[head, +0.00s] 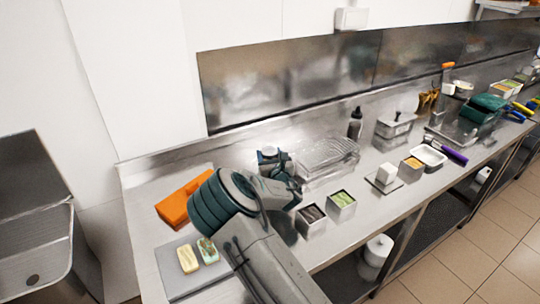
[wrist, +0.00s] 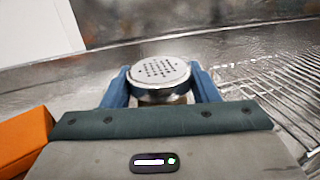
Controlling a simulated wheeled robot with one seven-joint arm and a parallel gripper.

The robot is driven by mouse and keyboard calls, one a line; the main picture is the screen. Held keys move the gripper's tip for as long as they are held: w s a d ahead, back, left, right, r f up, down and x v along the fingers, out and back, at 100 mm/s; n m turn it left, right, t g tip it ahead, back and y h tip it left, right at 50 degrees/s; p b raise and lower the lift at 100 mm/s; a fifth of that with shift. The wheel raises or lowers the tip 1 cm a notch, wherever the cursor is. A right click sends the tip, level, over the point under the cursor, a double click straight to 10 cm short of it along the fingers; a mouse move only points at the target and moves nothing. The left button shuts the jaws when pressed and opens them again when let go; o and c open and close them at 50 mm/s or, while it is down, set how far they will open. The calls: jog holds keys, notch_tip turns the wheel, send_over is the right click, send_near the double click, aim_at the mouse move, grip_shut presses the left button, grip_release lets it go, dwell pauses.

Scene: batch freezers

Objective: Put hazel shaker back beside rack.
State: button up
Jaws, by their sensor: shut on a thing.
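The hazel shaker has a round, perforated silver lid; it shows in the wrist view (wrist: 160,73) and in the head view (head: 268,151). My gripper (wrist: 160,90) is shut on it, with a blue finger on each side just below the lid. The shaker looks upright. Its lower body is hidden by my gripper, so I cannot tell whether its base touches the counter. The wire rack (head: 326,154) lies on the counter just right of my gripper; it also shows at the right of the wrist view (wrist: 268,92).
An orange block (head: 174,207) lies to the left on the steel counter (head: 146,184). Small tubs (head: 342,208) stand in front of the rack. A dark bottle (head: 355,124) stands behind it. A steel backsplash (head: 290,85) bounds the back. Bare counter lies behind my gripper.

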jog(key=shift+f, duration=0.45)
jog(key=shift+f, duration=0.15)
jog(key=o, duration=1)
jog(key=b+v, duration=0.3)
jog(key=v, duration=0.9)
